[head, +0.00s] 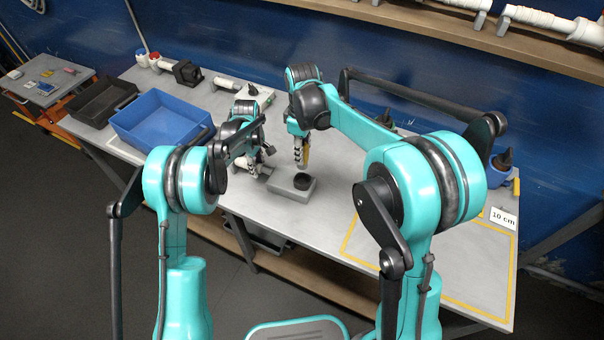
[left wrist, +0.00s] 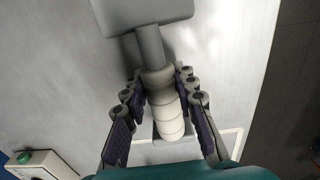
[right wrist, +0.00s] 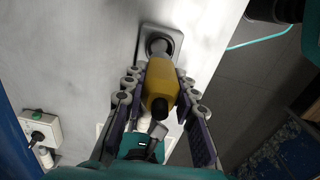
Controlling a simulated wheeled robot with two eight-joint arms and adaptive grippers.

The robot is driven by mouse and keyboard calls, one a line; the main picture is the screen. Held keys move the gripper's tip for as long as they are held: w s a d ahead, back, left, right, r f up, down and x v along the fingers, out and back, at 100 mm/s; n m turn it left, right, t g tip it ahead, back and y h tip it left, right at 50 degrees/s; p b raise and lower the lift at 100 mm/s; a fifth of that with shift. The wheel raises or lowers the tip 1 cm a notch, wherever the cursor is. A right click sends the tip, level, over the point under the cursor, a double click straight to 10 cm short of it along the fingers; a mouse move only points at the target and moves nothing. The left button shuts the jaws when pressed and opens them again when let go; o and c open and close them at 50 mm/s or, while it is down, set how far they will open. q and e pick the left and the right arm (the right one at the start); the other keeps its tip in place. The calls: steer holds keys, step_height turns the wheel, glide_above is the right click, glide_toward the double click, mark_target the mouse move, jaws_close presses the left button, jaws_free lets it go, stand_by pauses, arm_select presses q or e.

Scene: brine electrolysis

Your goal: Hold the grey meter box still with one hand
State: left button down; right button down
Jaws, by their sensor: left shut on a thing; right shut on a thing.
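The grey meter box (head: 284,190) sits on the table with a round black socket (head: 302,181) on top. In the left wrist view a grey block (left wrist: 145,12), apparently this box, has a stem with a pale ribbed handle (left wrist: 166,112). My left gripper (head: 262,162) is shut around that handle, beside the box. My right gripper (head: 302,160) is shut on a yellow, black-ended object (right wrist: 160,82) above the box. In the right wrist view, the object's far end lines up with the socket; I cannot tell whether they touch.
A blue bin (head: 160,120) and a black tray (head: 104,98) stand on the table's left. A white box with a green button (right wrist: 38,128) is behind the grippers. A yellow-outlined area (head: 440,262) at the right is partly hidden by my right arm. The table's front edge is near the box.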

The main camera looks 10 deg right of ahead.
arm_select(q)
steer(key=c, duration=1.1)
jaws_free()
steer(key=shift+r, duration=0.15)
step_height(320, 180, up, 12)
steer(key=shift+f, duration=0.15)
